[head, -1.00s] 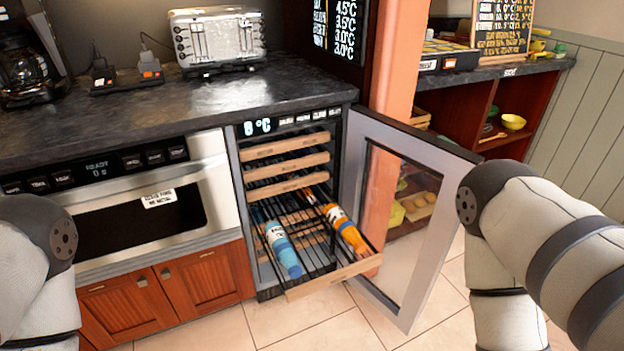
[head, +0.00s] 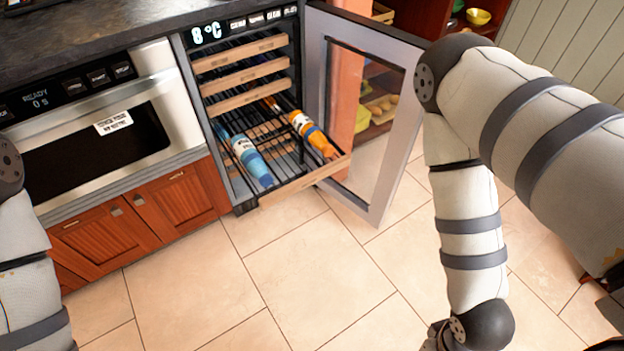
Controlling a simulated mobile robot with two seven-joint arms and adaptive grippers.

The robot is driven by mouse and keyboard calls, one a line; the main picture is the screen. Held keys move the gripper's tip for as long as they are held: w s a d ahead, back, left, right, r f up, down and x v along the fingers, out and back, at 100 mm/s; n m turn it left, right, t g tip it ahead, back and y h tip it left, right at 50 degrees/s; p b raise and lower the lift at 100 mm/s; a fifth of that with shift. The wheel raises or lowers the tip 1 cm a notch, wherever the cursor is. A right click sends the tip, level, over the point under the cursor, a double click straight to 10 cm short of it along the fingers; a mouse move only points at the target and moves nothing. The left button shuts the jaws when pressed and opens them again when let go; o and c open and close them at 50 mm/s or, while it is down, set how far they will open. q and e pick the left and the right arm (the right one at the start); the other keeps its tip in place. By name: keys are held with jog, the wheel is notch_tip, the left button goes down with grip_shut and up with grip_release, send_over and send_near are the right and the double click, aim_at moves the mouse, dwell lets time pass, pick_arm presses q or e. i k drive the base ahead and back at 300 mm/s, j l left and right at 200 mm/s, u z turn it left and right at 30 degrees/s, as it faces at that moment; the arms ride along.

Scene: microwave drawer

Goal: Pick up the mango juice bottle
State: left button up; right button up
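An orange bottle with a white and blue label (head: 312,134), which looks like the mango juice, lies on the pulled-out bottom rack (head: 302,181) of the open fridge. A light blue bottle (head: 250,160) lies to its left on the same rack. Both bottles lie with their wide ends toward the front. My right arm comes down at the right, well apart from the rack; its gripper is not clearly visible at the bottom edge. My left arm shows at the left edge, and its gripper is out of view.
The fridge door (head: 372,110) stands open to the right of the rack. A microwave drawer (head: 95,135) and wooden cabinets (head: 140,222) are at left under the dark counter (head: 75,40). The tiled floor (head: 270,270) in front is clear.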

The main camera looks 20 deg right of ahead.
aim_at(311, 133)
jog(key=i+l, duration=0.15)
jog(key=i, duration=0.55)
jog(key=i+l, duration=0.2)
jog(key=i, duration=0.45)
jog(key=z, duration=0.05)
